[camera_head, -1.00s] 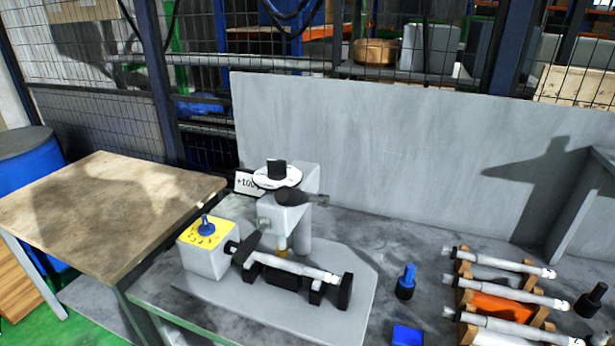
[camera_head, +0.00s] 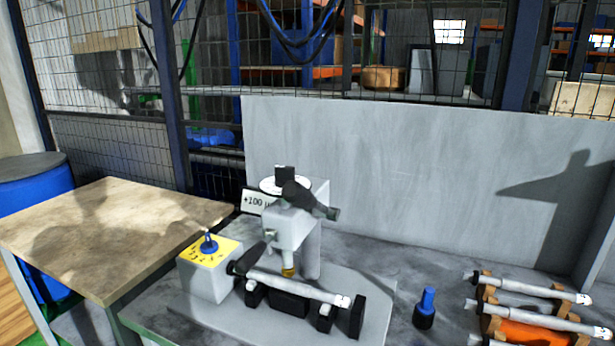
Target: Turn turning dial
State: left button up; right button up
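A grey box with a yellow marked top plate (camera_head: 226,249) carries a blue dial knob (camera_head: 208,244), left of the middle of the head view. Beside it stands a small grey grinder (camera_head: 291,229). A white graduated disc (camera_head: 270,185) with a black knob (camera_head: 284,173) sits on top of the grinder, partly covered by a dark cylindrical handle (camera_head: 311,199). A pale shaft (camera_head: 298,285) lies across black supports below the grinder head. Neither of my grippers shows, and nothing is seen touching the dials.
A sign reading "+100" (camera_head: 254,201) stands behind the grinder. A blue-and-black peg (camera_head: 426,309) stands to the right, near a rack with several shafts (camera_head: 528,287). A grey panel (camera_head: 400,170) closes off the back. A wooden table (camera_head: 90,225) is at left, its top clear.

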aim_at(209, 247)
jog(key=i+j+z, duration=0.1)
jog(key=j, duration=0.55)
jog(key=i+j+z, duration=0.1)
jog(key=j, duration=0.55)
